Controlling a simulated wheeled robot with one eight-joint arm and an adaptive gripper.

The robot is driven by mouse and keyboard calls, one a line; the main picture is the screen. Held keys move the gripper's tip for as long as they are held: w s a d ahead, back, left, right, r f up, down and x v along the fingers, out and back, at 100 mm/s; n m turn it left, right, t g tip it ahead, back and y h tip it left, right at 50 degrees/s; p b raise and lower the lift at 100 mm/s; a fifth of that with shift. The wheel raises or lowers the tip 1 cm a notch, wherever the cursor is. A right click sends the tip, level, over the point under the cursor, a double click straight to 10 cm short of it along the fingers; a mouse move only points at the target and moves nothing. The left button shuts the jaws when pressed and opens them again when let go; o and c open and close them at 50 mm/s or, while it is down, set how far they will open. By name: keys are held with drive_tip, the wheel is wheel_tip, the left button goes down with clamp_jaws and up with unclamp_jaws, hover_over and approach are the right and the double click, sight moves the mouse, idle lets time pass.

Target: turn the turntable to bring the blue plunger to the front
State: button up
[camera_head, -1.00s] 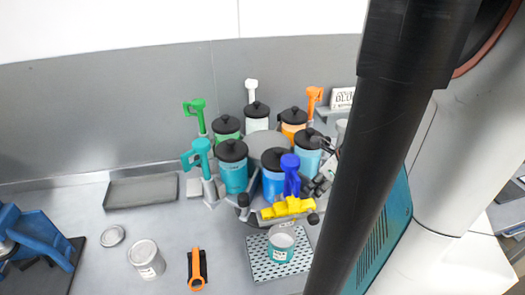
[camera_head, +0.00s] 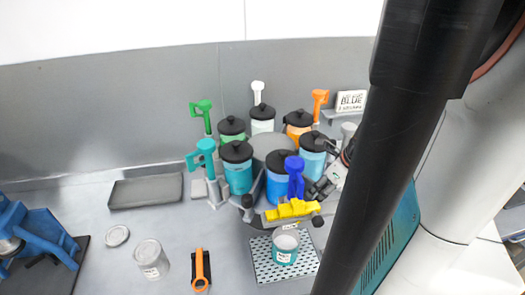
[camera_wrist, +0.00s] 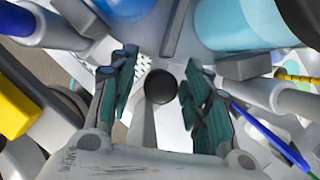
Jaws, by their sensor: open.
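The blue plunger (camera_head: 295,176) has a tall blue handle and stands at the front right of the turntable (camera_head: 257,167), behind the yellow pointer (camera_head: 291,210). It is beside a blue jar (camera_head: 278,188) with a black lid. My gripper (camera_head: 318,190) is at the turntable's right side, close to the blue plunger and partly hidden by my arm. In the wrist view my gripper (camera_wrist: 158,72) is open, its fingers on either side of a black knob (camera_wrist: 160,86) on a grey spoke. I cannot tell whether they touch it. A blue handle part (camera_wrist: 18,18) shows at upper left.
Other plungers stand around the turntable: teal (camera_head: 205,155), green (camera_head: 203,113), white (camera_head: 258,92) and orange (camera_head: 320,99). A can (camera_head: 285,246) stands on a perforated tray (camera_head: 262,267) in front. A grey tray (camera_head: 145,192) lies left. My arm covers the right side.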

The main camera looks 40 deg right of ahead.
drive_tip(key=v, duration=0.7)
drive_tip(key=shift+s+r, duration=0.25)
drive_tip(key=shift+r, duration=0.05)
drive_tip(key=shift+s+r, duration=0.1)
drive_tip(key=shift+r, duration=0.05)
